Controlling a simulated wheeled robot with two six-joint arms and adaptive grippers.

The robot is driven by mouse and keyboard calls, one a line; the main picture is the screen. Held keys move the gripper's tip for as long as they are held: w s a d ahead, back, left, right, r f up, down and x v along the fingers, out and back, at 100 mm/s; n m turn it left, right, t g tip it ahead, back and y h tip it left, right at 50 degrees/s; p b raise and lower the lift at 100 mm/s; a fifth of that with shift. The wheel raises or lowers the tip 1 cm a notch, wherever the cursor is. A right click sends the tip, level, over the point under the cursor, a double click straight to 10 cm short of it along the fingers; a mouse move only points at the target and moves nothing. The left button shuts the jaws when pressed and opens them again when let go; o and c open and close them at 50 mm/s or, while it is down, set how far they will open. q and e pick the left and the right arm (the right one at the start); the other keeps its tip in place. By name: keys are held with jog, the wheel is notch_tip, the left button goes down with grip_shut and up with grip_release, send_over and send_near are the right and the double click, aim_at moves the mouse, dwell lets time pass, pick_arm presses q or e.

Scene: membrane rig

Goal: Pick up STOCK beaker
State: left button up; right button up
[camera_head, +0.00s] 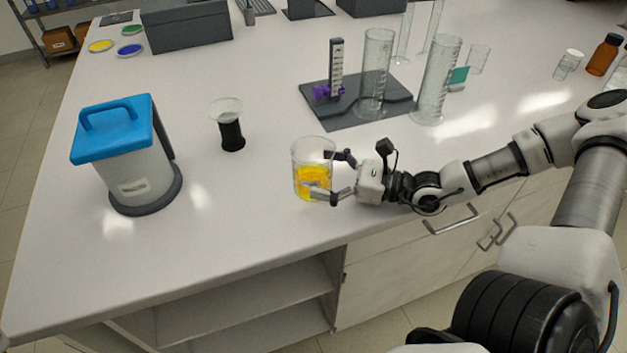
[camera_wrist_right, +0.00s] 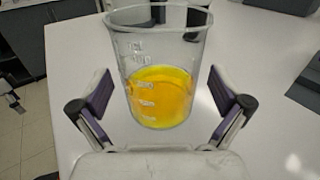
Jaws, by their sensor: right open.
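A clear glass beaker (camera_head: 312,177) with yellow-orange liquid stands upright on the white bench near its front edge. I cannot read a STOCK label on it. My right gripper (camera_head: 333,172) comes from the right and is open, with its fingers on either side of the beaker. In the right wrist view the beaker (camera_wrist_right: 160,85) stands between the two open fingers (camera_wrist_right: 162,105), with a gap visible on each side.
A blue-lidded container (camera_head: 140,180) stands at the left. A dark-filled vessel (camera_head: 231,134) stands behind the beaker. A dark mat (camera_head: 345,121) with a tall cylinder (camera_head: 375,75) is farther back, with another cylinder (camera_head: 437,80) beside it.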

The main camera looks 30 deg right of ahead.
aim_at(301, 168)
jog(key=x, duration=0.1)
jog(key=b+x, duration=0.2)
jog(key=shift+w+a+f, duration=0.15)
jog(key=shift+w+f, duration=0.05)
jog(key=shift+f, duration=0.1)
jog(key=shift+w+a+r+b, duration=0.15)
jog(key=shift+w+a+b, duration=0.2)
jog(key=shift+b, duration=0.1)
pick_arm(q)
notch_tip(301, 168, down, 4)
jog(key=shift+r, duration=0.1)
pick_arm(e)
jog(key=shift+s+d+r, duration=0.1)
jog(key=c, duration=1.3)
pick_arm(q)
jog(key=shift+w, duration=0.1)
pick_arm(e)
jog(key=shift+r, duration=0.1)
